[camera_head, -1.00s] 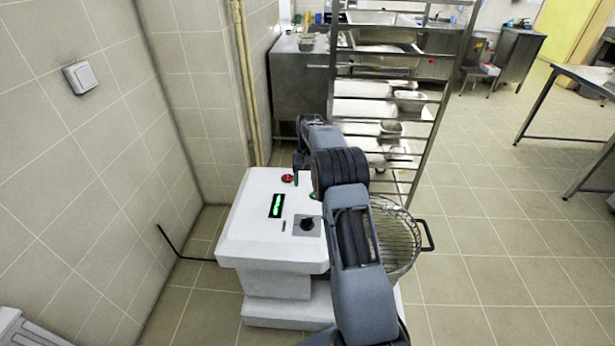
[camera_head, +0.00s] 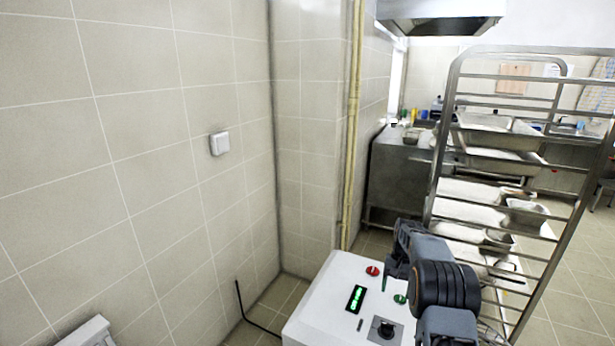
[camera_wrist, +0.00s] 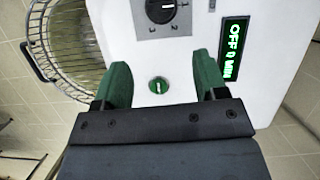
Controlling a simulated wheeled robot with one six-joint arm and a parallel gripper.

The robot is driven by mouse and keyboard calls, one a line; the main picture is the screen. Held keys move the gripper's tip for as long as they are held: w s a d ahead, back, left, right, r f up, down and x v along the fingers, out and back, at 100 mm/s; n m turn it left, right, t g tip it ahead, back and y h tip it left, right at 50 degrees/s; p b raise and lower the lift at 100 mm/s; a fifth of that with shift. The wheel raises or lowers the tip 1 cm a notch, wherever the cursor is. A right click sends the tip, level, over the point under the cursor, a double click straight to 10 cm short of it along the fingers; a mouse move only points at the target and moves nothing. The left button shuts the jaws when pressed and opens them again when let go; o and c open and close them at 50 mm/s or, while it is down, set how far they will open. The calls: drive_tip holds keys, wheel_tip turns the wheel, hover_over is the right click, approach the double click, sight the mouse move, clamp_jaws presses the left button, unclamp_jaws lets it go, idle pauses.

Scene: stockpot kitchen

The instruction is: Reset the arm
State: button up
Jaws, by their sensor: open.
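My gripper (camera_wrist: 161,62) is open and empty in the wrist view. Its two green fingers are spread in front of a white machine (camera_wrist: 150,48), with a round green button (camera_wrist: 158,86) showing between them. In the head view my arm reaches in from the lower right over the machine (camera_head: 325,300), and the gripper end (camera_head: 388,277) is near the green button (camera_head: 400,299). Whether a finger touches the panel cannot be told.
The panel has a red button (camera_head: 372,270), a black knob (camera_head: 383,328) and a display (camera_wrist: 233,50) reading "OFF 0 MIN". A wire basket (camera_wrist: 70,42) adjoins the machine. A metal tray rack (camera_head: 440,140) stands behind; a tiled wall (camera_head: 130,190) is left.

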drive_tip(key=s+a+r+n+t+p, duration=0.1)
drive_tip(key=s+a+r, duration=0.3)
drive_tip(key=s, duration=0.5)
drive_tip(key=s+a+r+n+t+h+p, duration=0.1)
drive_tip(key=s+a+r+n+t, duration=0.1)
drive_tip(key=s+a+r, duration=0.3)
drive_tip(key=s+a+r+n+t+p, duration=0.1)
drive_tip(key=s+a+r+t, duration=0.3)
drive_tip(key=s+r, duration=0.4)
drive_tip(key=s+a+n, duration=0.1)
drive_tip(key=s, duration=0.4)
drive_tip(key=shift+h+p, duration=0.4)
drive_tip(key=shift+d+r, duration=0.1)
drive_tip(key=shift+d, duration=0.05)
